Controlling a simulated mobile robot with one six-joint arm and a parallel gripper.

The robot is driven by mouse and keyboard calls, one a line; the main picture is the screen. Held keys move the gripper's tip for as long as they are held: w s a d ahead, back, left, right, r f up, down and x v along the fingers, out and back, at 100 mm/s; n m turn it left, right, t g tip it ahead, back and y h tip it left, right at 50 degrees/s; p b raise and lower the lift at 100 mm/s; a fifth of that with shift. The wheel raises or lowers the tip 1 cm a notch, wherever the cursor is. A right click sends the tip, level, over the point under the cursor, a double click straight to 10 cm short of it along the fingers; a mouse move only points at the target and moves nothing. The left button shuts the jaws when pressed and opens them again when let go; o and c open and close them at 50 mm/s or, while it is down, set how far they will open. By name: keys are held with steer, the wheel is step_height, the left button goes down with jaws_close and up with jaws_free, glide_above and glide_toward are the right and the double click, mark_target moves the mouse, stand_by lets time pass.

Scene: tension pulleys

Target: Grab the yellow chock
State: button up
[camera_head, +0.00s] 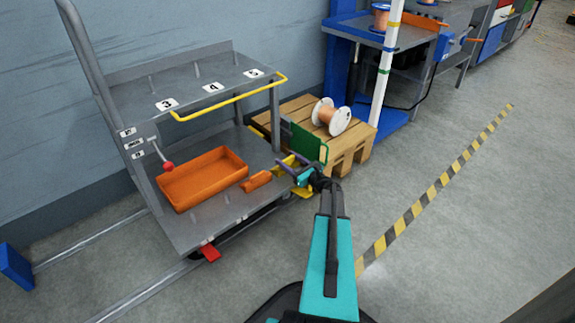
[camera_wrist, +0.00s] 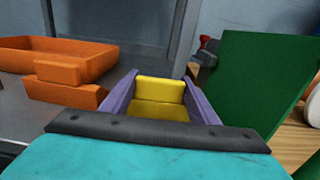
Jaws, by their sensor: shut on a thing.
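The yellow chock (camera_wrist: 160,98) sits between the two purple fingers of my gripper (camera_wrist: 161,103) in the wrist view. The fingers are shut on its sides, and its front and upper faces show. In the head view my gripper (camera_head: 288,167) is at the right end of the cart's lower deck, beside a green panel. Yellow parts show around the fingers there, and the jaws partly hide them.
The grey cart (camera_head: 190,229) carries an orange tray (camera_head: 203,180) and an orange block (camera_head: 257,181), left of my gripper. The green panel (camera_wrist: 260,85) stands close on the right. Behind it is a wooden pallet (camera_head: 351,152) with a cable spool (camera_head: 331,117). Floor to the right is clear.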

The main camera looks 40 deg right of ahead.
steer(key=shift+r, duration=0.1)
steer(key=shift+r+p, duration=0.5)
steer(key=shift+r, duration=0.15)
steer(key=r, duration=0.1)
steer(key=p, duration=0.1)
steer(key=r+p, duration=0.1)
steer(key=shift+s+r, duration=0.25)
steer(key=shift+r, duration=0.1)
steer(key=s+p, duration=0.4)
steer(key=s, duration=1.1)
steer(key=shift+s+a+r+p, duration=0.25)
steer(key=shift+a+r+p, duration=0.1)
steer(key=shift+a+r, duration=0.1)
